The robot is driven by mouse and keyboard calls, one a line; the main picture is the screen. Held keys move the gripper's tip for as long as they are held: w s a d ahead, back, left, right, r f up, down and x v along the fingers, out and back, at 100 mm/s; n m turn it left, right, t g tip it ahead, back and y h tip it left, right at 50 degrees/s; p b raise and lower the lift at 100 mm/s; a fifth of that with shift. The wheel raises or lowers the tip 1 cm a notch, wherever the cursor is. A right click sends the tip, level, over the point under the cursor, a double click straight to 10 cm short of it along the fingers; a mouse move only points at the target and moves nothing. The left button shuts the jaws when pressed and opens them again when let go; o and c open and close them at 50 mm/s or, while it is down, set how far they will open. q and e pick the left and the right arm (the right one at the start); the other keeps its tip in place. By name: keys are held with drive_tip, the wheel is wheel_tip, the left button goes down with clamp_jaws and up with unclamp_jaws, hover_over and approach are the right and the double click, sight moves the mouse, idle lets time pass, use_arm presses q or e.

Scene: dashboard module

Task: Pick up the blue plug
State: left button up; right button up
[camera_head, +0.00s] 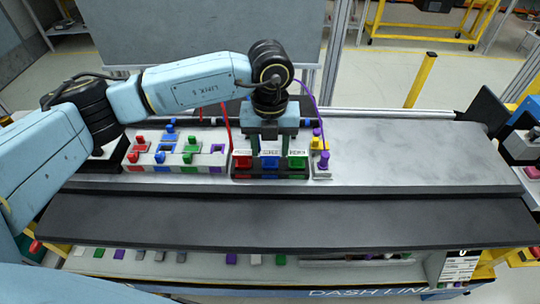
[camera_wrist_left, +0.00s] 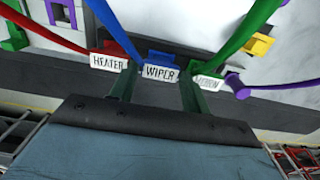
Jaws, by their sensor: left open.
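The blue plug (camera_head: 270,161) sits in the middle of a dark module (camera_head: 240,174) on the bench, between a red plug (camera_head: 242,160) and a green plug (camera_head: 297,161). My left gripper (camera_head: 271,152) is open and points down at the module, its two fingers on either side of the blue plug's column. In the left wrist view the fingers (camera_wrist_left: 158,78) straddle the white WIPER label (camera_wrist_left: 160,73), with a blue cable (camera_wrist_left: 115,28) running to it. Whether the fingers touch the plug cannot be told. My right gripper is not in view.
A white board with several coloured plugs (camera_head: 150,166) stands just left of the module. A purple plug (camera_head: 323,160) and a yellow piece (camera_head: 320,143) are close on its right. Red and purple cables run near the gripper. The bench top (camera_head: 420,160) farther right is clear.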

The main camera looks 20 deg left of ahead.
sight(269, 152)
use_arm(q)
drive_tip(key=shift+f, duration=0.3)
drive_tip(key=c, duration=0.8)
drive_tip(key=shift+o, duration=0.2)
wheel_tip(269, 152, up, 10)
drive_tip(key=b, duration=0.1)
drive_tip(key=shift+f+b, duration=0.15)
drive_tip(key=shift+b, duration=0.35)
